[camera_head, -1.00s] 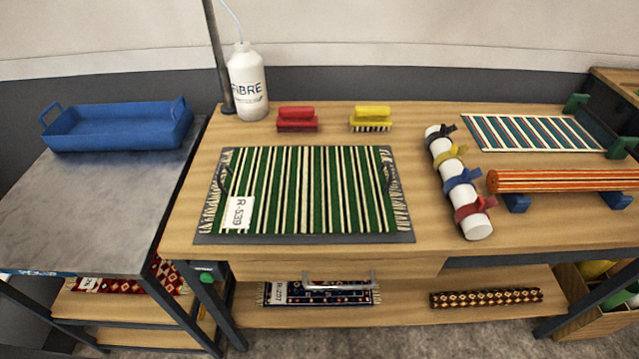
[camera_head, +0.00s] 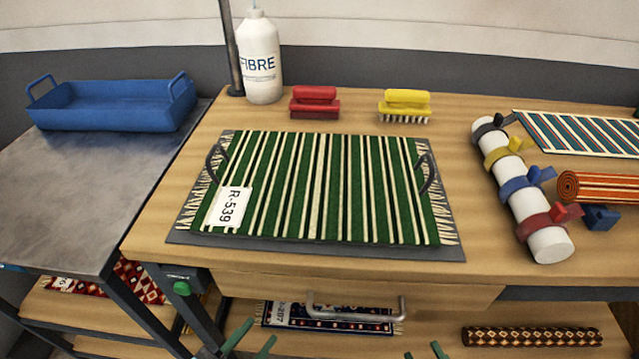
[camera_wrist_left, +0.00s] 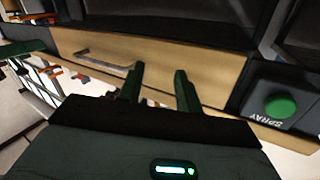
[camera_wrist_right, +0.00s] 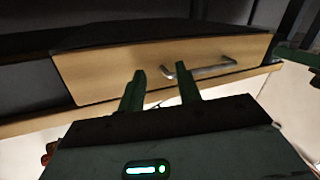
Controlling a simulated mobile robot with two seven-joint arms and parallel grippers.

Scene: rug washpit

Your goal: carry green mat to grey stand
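The green mat (camera_head: 322,190), striped green, cream and black with fringed ends and an R-539 tag, lies flat on a dark grey board with a handle at each side, on the wooden table. A grey-topped stand (camera_head: 75,195) is at the left, with a blue tray on it. My left gripper (camera_head: 250,335) is low at the front edge, below the tabletop; its fingers are apart and empty in the left wrist view (camera_wrist_left: 160,82). My right gripper (camera_head: 425,352) barely shows at the bottom; its fingers are apart and empty in the right wrist view (camera_wrist_right: 160,85).
The blue tray (camera_head: 110,110) takes the stand's back; its front is bare. A white bottle (camera_head: 261,65), red brush (camera_head: 315,103) and yellow brush (camera_head: 405,106) stand behind the mat. A white roll with straps (camera_head: 522,190) lies right. A drawer handle (camera_head: 355,314) juts out in front.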

